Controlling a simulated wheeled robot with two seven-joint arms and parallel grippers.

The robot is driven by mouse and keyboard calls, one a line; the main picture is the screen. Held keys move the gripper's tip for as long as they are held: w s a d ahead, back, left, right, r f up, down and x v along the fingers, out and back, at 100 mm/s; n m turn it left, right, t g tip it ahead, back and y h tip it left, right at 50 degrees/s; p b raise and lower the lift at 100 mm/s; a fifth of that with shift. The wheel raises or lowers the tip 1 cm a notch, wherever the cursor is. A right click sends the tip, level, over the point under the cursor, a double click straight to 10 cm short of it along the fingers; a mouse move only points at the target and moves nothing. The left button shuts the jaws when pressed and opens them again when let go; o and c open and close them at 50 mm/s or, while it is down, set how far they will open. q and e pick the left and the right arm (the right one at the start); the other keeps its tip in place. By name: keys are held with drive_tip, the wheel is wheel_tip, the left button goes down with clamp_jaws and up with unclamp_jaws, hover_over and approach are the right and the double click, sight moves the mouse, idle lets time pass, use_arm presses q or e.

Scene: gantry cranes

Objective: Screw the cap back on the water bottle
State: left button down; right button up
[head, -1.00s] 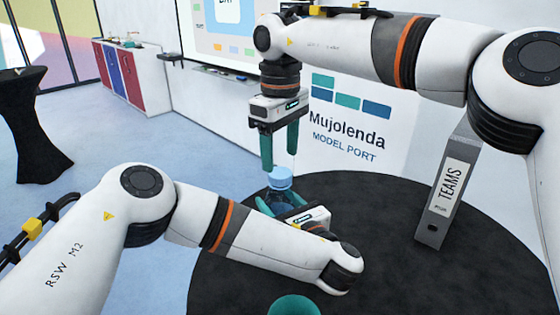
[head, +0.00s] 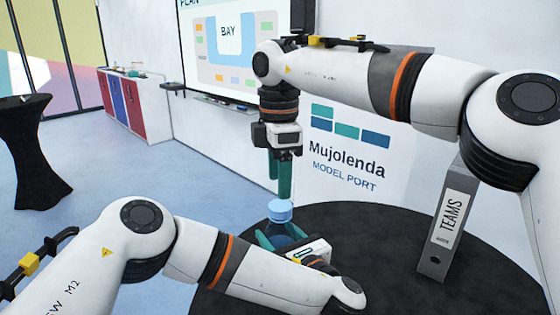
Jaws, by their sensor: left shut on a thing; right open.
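A clear blue water bottle (head: 285,238) stands upright over the black round table, its lower part hidden by my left gripper. A light blue cap (head: 279,211) sits on the bottle's top; I cannot tell how tightly. My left gripper (head: 282,243) is shut around the bottle's body from the near right side. My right gripper (head: 279,186) hangs pointing down just above the cap, open and empty. Its two green fingers partly overlap in this view, and their tips appear slightly apart from the cap.
The black round table (head: 400,262) has free room to the right of the bottle. A grey TEAMS binder (head: 443,225) stands at its right. A wall with a Mujolenda sign (head: 345,160) is behind. A black-draped high table (head: 35,155) stands far left.

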drive_tip(key=n, duration=0.6)
drive_tip(key=shift+r+n, duration=0.2)
drive_tip(key=shift+n, duration=0.2)
drive_tip(key=n, duration=0.6)
drive_tip(key=shift+r, duration=0.2)
drive_tip(key=n, duration=0.6)
drive_tip(key=shift+r+n, duration=0.15)
drive_tip(key=shift+n, duration=0.15)
drive_tip(key=n, duration=0.4)
drive_tip(key=shift+r, duration=0.1)
drive_tip(key=n, duration=0.4)
drive_tip(key=shift+r, duration=0.15)
drive_tip(key=n, duration=0.4)
drive_tip(key=shift+r+n, duration=0.1)
drive_tip(key=shift+n, duration=0.2)
drive_tip(key=n, duration=0.4)
drive_tip(key=shift+r, duration=0.1)
drive_tip(key=n, duration=0.6)
drive_tip(key=shift+r, duration=0.15)
drive_tip(key=n, duration=0.4)
drive_tip(key=shift+d+r+n, duration=0.1)
drive_tip(key=shift+n, duration=0.2)
